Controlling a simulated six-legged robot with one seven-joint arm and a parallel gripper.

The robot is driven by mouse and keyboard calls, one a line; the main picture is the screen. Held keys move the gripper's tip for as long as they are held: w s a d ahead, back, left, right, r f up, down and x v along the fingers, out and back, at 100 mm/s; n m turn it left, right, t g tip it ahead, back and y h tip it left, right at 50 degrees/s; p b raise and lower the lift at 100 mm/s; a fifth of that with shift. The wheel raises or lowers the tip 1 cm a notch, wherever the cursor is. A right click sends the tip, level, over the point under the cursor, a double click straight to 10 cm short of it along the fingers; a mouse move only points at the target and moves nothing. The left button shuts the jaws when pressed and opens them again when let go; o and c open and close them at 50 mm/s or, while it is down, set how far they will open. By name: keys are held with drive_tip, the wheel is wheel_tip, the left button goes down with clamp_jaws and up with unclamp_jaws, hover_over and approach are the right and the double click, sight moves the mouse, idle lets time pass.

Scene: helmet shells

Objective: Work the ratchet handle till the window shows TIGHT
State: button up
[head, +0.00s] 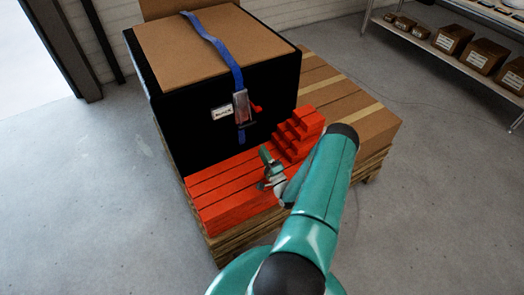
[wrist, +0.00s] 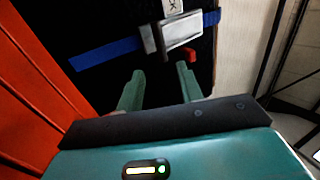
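The ratchet (head: 241,106) is a silver metal buckle on a blue strap (head: 222,48), on the front of a black-sided crate (head: 190,125). A small red part (head: 256,108) sticks out at its right side. The ratchet also shows in the wrist view (wrist: 178,35), with the red part (wrist: 191,56) just beyond the fingertips. A white window (head: 221,111) sits left of the ratchet. Its word is small; the wrist view shows only its end, which looks like "CK". My gripper (wrist: 160,70) is open and empty, apart from the ratchet. In the head view my gripper (head: 268,165) is below and in front of it.
Red stepped blocks (head: 298,130) stand right of my gripper, and long red bars (head: 230,185) lie below it. Cardboard boxes (head: 360,118) on a wooden pallet (head: 240,238) lie behind right. A shelf (head: 450,62) stands at the far right. The floor around is clear.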

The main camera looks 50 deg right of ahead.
drive_tip(key=shift+r, duration=0.1)
drive_tip(key=c, duration=0.5)
drive_tip(key=shift+d+r+n, duration=0.1)
drive_tip(key=shift+r+n, duration=0.25)
drive_tip(key=shift+n, duration=0.25)
clamp_jaws()
drive_tip(key=s+a+r+n+g+y, duration=0.1)
drive_tip(key=s+r+n+g, duration=0.3)
drive_tip(key=r+n, duration=0.9)
drive_tip(key=w+d+f+n, duration=0.1)
drive_tip(key=w+f+n, duration=0.1)
drive_tip(key=w, duration=0.4)
drive_tip(key=w+d+f+n, duration=0.1)
drive_tip(key=w+d+f, duration=0.1)
drive_tip(key=w+f, duration=0.3)
drive_tip(key=shift+w+d+n, duration=0.25)
drive_tip(key=shift+w+n, duration=0.15)
drive_tip(key=shift+w, duration=0.3)
